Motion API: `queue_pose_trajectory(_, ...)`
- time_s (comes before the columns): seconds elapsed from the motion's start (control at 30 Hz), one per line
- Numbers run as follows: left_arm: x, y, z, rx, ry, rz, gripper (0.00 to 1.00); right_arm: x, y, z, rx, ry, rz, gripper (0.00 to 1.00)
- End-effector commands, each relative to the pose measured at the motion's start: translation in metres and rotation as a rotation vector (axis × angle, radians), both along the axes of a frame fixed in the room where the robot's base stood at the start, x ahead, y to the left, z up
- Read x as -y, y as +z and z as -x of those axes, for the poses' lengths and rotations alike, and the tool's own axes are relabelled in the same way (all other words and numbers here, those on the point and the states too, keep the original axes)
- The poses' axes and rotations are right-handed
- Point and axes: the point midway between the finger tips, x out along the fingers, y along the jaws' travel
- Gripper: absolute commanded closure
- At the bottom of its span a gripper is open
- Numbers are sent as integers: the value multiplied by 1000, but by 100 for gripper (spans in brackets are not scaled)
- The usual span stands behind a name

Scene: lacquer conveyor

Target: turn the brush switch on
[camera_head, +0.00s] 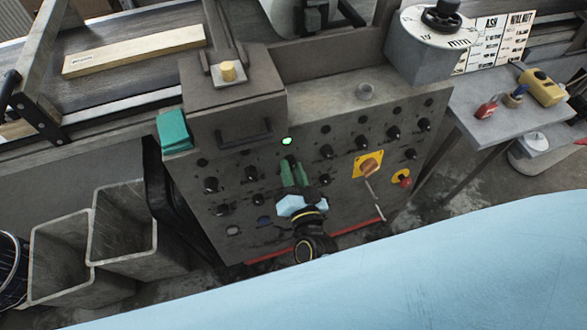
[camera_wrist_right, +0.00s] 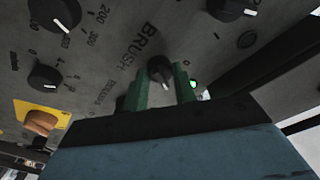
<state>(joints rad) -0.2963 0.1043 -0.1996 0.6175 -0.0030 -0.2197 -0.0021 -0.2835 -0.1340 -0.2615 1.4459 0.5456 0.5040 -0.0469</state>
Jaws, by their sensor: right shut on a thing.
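The brush switch (camera_wrist_right: 160,70) is a small black knob with a white pointer mark, beside the printed word BRUSH on the grey panel in the right wrist view. My right gripper (camera_wrist_right: 162,84) has its two green fingers on either side of the knob and is shut on it. In the wrist view the white mark points toward the gripper. In the head view my right gripper (camera_head: 292,172) reaches the middle of the control panel (camera_head: 345,205), and its fingers hide the knob. A small green lamp (camera_head: 287,141) glows just above the fingers. My left gripper is not in view.
Several other black knobs (camera_head: 327,151) surround the gripper. A yellow plate with an orange handle (camera_head: 369,165) and a red button (camera_head: 404,181) lie to the right. A drawer-like box (camera_head: 235,110) juts out above left. Grey bins (camera_head: 120,232) stand at left.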

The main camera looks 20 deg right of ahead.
Motion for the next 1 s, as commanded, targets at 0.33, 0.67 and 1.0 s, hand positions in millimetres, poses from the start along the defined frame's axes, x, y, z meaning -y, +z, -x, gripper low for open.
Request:
queue_pose_trajectory(0.33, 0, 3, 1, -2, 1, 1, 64, -1, 0, 0, -4, -18, -101, 95)
queue_pose_trajectory(0.67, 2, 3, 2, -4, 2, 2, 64, -1, 0, 0, -5, -19, -113, 95)
queue_pose_trajectory(1.0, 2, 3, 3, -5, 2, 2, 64, -1, 0, 0, -4, -20, -112, 51)
